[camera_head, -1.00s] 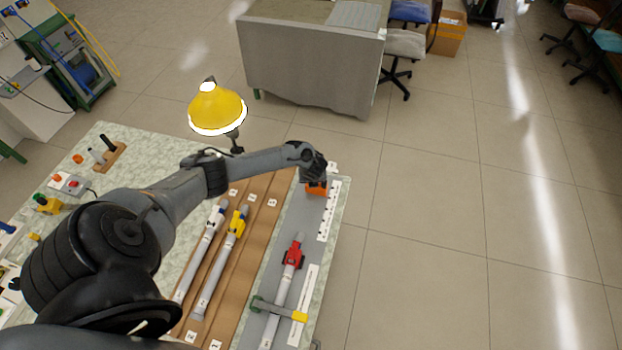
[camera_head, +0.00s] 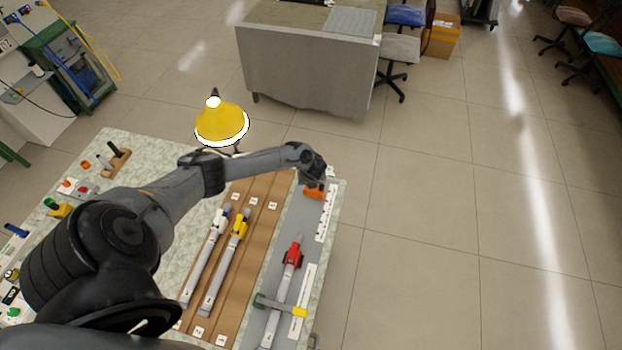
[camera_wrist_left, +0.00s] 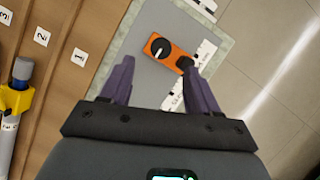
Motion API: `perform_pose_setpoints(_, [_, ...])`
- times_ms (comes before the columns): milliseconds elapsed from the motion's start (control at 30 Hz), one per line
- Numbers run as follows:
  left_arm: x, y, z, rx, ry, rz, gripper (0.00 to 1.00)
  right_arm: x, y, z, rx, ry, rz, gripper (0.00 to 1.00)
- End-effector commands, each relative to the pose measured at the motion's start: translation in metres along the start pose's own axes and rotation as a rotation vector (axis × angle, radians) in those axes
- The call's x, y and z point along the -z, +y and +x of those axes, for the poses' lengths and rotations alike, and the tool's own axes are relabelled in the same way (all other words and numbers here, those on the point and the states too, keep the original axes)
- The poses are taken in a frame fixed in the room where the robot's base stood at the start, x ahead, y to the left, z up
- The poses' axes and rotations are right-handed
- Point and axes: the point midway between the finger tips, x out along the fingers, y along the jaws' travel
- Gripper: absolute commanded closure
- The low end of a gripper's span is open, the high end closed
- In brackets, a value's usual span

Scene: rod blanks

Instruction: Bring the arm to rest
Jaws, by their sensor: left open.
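My left arm reaches over the bench from the left in the head view. My left gripper (camera_head: 313,181) is at the far end of the grey plate, above or close to an orange block (camera_head: 314,193). In the left wrist view my gripper (camera_wrist_left: 158,75) has its two purple fingers spread with nothing between them. The orange block (camera_wrist_left: 165,50) with black knobs lies beyond the fingertips on the plate. I cannot tell the exact height of the fingers above it. My right gripper is not in view.
A rod with a red clamp (camera_head: 292,254) lies on the grey plate (camera_head: 272,275), near a green and yellow stop (camera_head: 279,305). Rods with blue (camera_head: 224,214) and yellow (camera_head: 240,228) clamps lie in the brown grooved board (camera_head: 262,228). A yellow lamp (camera_head: 221,125) stands behind.

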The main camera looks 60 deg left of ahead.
Motion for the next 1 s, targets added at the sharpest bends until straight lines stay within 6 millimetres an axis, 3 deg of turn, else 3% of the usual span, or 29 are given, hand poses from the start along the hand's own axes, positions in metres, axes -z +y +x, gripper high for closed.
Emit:
perform_pose_setpoints(133, [-0.002,0.001,-0.009,-0.002,0.0,0.001,0.39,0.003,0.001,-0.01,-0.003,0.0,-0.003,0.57])
perform_pose_setpoints(700, [0.003,0.0,-0.01,0.001,0.002,-0.003,0.39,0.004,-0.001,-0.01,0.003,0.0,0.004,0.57])
perform_pose_setpoints(867, [0.039,-0.017,-0.02,0.039,0.019,-0.041,0.39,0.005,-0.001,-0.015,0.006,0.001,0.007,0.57])
perform_pose_setpoints(1000, [0.104,-0.043,-0.048,0.106,0.059,-0.146,0.39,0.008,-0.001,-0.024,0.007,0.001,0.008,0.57])
